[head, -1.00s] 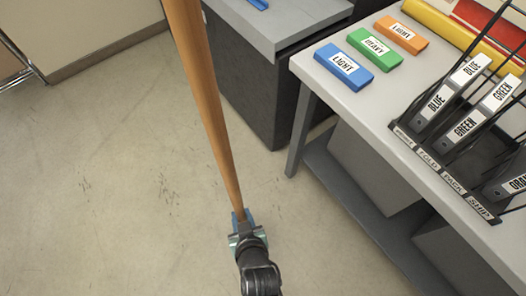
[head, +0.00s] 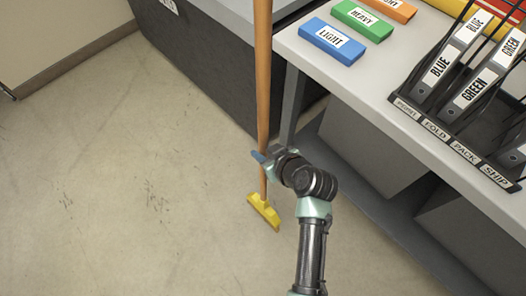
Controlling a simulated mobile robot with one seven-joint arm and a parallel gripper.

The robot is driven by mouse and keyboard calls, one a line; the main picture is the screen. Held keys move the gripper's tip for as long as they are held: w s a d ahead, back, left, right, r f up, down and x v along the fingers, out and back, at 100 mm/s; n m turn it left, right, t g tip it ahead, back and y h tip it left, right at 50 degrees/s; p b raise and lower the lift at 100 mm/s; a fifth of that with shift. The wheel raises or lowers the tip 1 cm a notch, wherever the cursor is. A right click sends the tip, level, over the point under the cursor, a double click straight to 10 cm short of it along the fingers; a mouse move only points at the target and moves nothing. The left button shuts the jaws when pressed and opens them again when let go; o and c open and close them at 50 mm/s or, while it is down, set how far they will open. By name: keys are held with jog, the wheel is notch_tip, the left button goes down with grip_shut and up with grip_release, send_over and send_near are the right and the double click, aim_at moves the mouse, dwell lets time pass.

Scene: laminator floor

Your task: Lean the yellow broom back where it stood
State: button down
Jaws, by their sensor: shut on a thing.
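The yellow broom has a long wooden handle (head: 263,85) and a yellow head (head: 264,211). The handle stands nearly upright in the picture and its top runs out of view. The head is low, over the floor; I cannot tell whether it touches. My gripper (head: 262,158) is shut on the lower part of the handle, a little above the head. My wrist hides part of what lies right of the handle.
A work table (head: 381,80) stands right, with a blue LIGHT block (head: 332,40), a green HEAVY block (head: 362,20) and a rack of binders (head: 446,124). A dark grey cabinet (head: 205,65) stands behind the handle. Open floor (head: 110,190) lies left.

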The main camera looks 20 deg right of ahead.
jog(key=shift+f+b, duration=2.45)
jog(key=shift+f, duration=0.45)
